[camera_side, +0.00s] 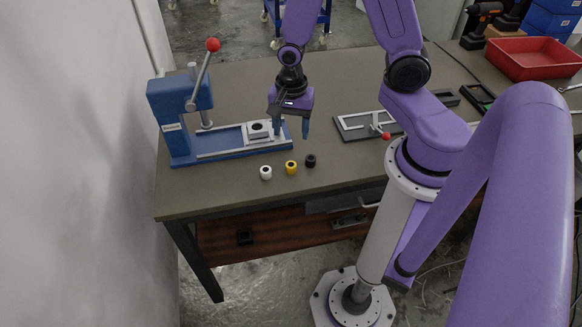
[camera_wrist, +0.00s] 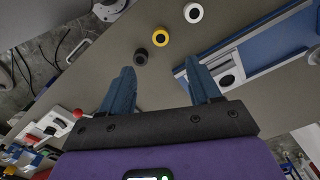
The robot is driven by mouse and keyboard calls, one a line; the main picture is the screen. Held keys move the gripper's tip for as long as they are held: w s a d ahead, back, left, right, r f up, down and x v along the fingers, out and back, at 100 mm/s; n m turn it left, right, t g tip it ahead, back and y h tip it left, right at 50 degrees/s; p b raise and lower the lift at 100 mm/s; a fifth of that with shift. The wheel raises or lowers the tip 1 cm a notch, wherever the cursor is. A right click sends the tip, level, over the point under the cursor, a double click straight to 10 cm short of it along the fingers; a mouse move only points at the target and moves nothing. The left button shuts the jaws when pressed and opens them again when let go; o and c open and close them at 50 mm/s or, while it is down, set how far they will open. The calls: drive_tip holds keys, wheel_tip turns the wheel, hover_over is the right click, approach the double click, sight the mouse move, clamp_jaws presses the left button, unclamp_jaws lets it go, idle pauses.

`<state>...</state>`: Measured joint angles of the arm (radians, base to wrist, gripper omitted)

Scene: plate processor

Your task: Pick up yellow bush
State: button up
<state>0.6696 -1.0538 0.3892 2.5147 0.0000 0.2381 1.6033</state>
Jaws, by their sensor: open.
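The yellow bush (camera_side: 291,168) stands on the table between a white bush (camera_side: 266,172) and a black bush (camera_side: 310,160), near the table's front edge. In the wrist view the yellow bush (camera_wrist: 160,37) lies beyond the fingertips, with the black bush (camera_wrist: 141,56) closer and the white bush (camera_wrist: 193,12) to its right. My gripper (camera_side: 291,127) is open and empty, pointing down above the table, higher than the bushes and a little behind them. Its two blue fingers (camera_wrist: 158,75) are spread apart in the wrist view and touch nothing.
A blue press (camera_side: 180,110) with a red-knobbed lever stands left of my gripper; its rail and block (camera_side: 258,131) reach close to my fingers. A flat fixture with a red knob (camera_side: 365,125) lies to the right. A red tray (camera_side: 535,60) sits at the back right.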

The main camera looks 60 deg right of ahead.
sight(291, 165)
drive_tip(key=shift+f, duration=6.35)
drive_tip(key=c, duration=1.1)
